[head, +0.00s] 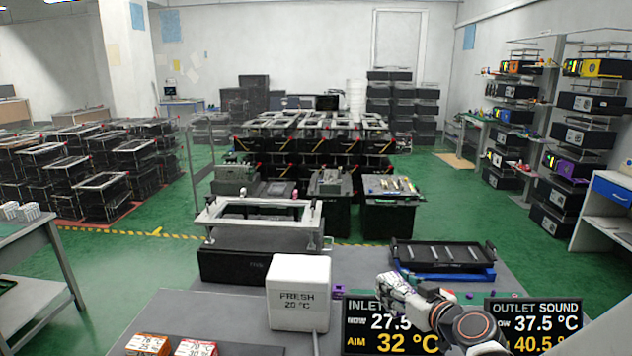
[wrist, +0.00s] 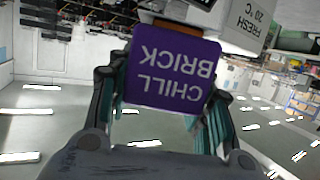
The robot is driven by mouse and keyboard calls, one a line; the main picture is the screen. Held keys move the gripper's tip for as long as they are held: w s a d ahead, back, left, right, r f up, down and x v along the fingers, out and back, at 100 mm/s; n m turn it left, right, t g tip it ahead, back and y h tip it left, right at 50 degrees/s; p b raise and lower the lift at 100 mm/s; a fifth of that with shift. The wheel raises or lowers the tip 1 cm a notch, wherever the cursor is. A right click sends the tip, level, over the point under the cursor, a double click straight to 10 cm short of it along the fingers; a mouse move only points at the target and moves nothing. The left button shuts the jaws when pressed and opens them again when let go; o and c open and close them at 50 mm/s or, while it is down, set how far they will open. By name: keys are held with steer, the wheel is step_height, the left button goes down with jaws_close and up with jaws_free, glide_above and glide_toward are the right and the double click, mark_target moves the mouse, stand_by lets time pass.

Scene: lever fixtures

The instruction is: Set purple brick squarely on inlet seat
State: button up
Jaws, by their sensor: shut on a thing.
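The purple brick (wrist: 172,70), lettered CHILL BRICK, is between the two fingers of my gripper (wrist: 165,100) in the wrist view. My gripper is shut on it. The lettering reads upside down and the brick looks slightly tilted in that picture. In the head view my gripper (head: 384,292) is at the lower middle, in front of the INLET sign (head: 362,340). A small purple patch (head: 338,292) shows just left of my gripper; I cannot tell if it is the held brick. I cannot make out the inlet seat in either view.
A white box marked FRESH 20 °C (head: 298,292) stands left of my gripper. A black tray (head: 443,256) lies behind my arm. The OUTLET SOUND sign (head: 533,325) is at right.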

steer(key=shift+s+d+r+h, duration=0.1)
steer(key=shift+s+d+h, duration=0.2)
steer(key=shift+d, duration=0.35)
steer(key=w+a+f+n+g+y, duration=0.1)
steer(key=w+a+n+g+y, duration=0.15)
steer(key=a, duration=0.65)
steer(key=w+a+n+g+y, duration=0.1)
steer(key=a+n+y, duration=0.25)
steer(key=a, duration=0.45)
steer(key=s+a+n+g+y, duration=0.2)
steer(key=a+n+g, duration=0.1)
steer(key=a, duration=0.7)
steer(key=s+a+n+g+y, duration=0.2)
steer(key=a+g, duration=0.4)
steer(key=a, duration=0.4)
steer(key=shift+s+a+r+n, duration=0.25)
steer(key=shift+s+n, duration=0.45)
steer(key=shift+n, duration=0.5)
step_height(320, 180, down, 20)
steer(key=b, duration=0.7)
steer(key=shift+r, duration=0.15)
